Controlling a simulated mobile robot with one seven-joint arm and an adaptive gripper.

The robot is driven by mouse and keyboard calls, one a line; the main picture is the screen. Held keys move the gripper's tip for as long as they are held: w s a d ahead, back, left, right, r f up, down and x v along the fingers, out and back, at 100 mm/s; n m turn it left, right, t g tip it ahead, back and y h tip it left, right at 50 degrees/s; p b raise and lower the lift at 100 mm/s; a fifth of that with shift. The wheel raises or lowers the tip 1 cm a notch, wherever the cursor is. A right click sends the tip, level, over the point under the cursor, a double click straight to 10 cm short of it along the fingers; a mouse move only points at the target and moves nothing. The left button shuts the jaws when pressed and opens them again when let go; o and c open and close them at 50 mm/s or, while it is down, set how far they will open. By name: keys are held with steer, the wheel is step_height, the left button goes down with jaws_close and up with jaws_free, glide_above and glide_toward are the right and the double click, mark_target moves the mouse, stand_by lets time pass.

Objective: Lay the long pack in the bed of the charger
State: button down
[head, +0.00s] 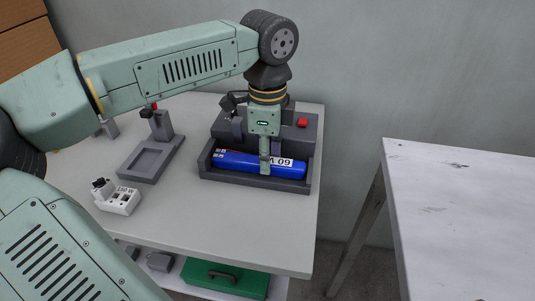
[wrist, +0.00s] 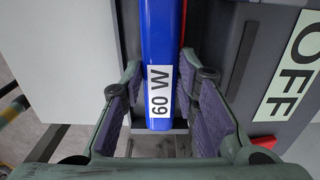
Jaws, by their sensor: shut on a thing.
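The long pack (head: 233,162) is a blue bar with a white label. It lies level within the bed of the grey charger (head: 221,126), along the front. I cannot tell whether it touches the bed floor. My gripper (head: 264,166) points down over the pack's middle and is shut on it. In the wrist view the pack (wrist: 160,40) runs between the two fingers of my gripper (wrist: 165,110), its label reading 60 W. The charger in the wrist view (wrist: 227,60) carries a sign reading OFF. The fingers hide part of the pack in the head view.
A red button (head: 302,122) is on the charger's top right. A grey fixture (head: 150,160) and a small white block (head: 116,198) are to the left on the table (head: 210,235). A green box (head: 225,279) is below. A white table (head: 460,190) stands to the right across a gap.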

steer(key=c, duration=1.2)
jaws_free()
steer(key=shift+r, duration=0.1)
